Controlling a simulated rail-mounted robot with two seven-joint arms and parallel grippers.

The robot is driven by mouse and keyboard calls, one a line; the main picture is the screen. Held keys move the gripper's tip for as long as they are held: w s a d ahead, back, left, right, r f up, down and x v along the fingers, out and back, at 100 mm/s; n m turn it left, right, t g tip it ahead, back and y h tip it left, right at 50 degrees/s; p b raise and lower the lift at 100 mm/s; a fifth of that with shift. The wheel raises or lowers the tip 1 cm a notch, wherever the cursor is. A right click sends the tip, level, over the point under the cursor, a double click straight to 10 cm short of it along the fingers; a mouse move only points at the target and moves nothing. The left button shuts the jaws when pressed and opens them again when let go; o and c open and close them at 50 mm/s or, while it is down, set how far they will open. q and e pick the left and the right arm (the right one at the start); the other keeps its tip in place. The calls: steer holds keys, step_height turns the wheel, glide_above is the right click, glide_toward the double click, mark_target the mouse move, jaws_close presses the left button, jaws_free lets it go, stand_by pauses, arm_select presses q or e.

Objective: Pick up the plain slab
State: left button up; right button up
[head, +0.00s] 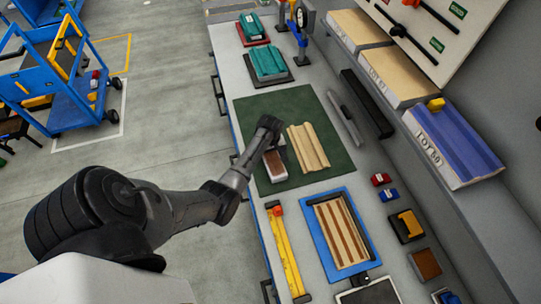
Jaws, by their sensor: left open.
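My left arm reaches in from the lower left over a dark green mat (258,108). My left gripper (275,147) is open, at the upper end of a small brown and white block (275,167) on the mat. I cannot tell whether it touches the block. A pale beige slab with lengthwise ridges (308,148) lies on the mat just right of the gripper, apart from it. A blue tray (312,222) nearer to me holds a brown and cream striped piece. I cannot tell for certain which piece is the plain slab. My right gripper is not in view.
Teal pieces (268,62) lie on holders at the bench's far end. A yellow level-like bar (285,250) lies left of the tray. Grey and black bars (367,103) lie right of the mat. A shelf with beige and blue stacks (455,145) overhangs the right side.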

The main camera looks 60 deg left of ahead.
mark_target(271, 154)
arm_select(q)
steer(key=shift+f, duration=1.5)
steer(key=shift+c, duration=0.3)
steer(key=c, duration=1)
steer(key=shift+o, duration=0.2)
steer(key=shift+r, duration=0.15)
